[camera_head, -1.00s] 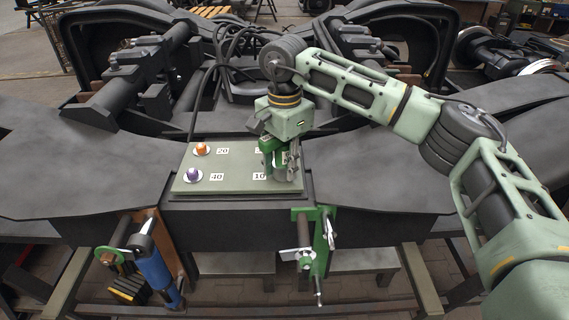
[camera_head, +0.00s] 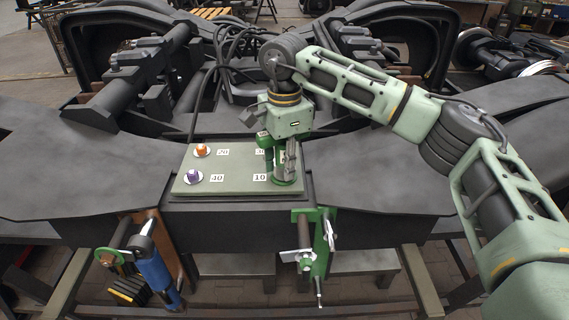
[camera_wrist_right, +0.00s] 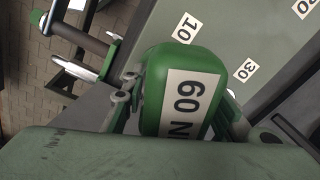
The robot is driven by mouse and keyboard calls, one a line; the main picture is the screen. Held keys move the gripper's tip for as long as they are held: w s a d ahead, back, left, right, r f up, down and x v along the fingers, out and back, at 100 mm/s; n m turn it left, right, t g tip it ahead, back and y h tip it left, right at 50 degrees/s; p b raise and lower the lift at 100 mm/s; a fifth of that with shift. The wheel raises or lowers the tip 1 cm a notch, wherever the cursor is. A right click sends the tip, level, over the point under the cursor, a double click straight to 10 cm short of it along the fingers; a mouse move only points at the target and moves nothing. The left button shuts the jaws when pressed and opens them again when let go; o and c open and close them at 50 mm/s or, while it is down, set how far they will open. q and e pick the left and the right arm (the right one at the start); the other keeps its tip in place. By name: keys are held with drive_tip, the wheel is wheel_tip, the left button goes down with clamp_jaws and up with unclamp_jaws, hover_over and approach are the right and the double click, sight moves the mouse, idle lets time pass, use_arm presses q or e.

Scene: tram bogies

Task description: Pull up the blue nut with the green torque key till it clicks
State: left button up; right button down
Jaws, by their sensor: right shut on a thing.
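My right gripper (camera_head: 280,158) is shut on the green torque key (camera_wrist_right: 170,85). It holds the key over the front right of the grey-green plate (camera_head: 228,190), beside the "10" label (camera_head: 260,177). In the right wrist view the key's rounded green end carries a white "60 N" label. In the head view the key is partly covered by the gripper's fingers. The blue nut is not visible; the spot under the key is hidden, so I cannot tell whether the key sits on a nut. My left gripper is not in view.
An orange nut (camera_head: 202,150) stands by the "20" label, a purple nut (camera_head: 193,176) by "40". A blue-handled tool (camera_head: 155,271) hangs at the front left. A green bracket with clamps (camera_head: 320,245) is at the front right. Dark bogie frame (camera_head: 100,170) surrounds the plate.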

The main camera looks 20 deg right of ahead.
sight(284, 143)
drive_tip(key=shift+r+p, duration=1.6)
drive_tip(key=shift+r, duration=1.2)
drive_tip(key=shift+f, duration=0.1)
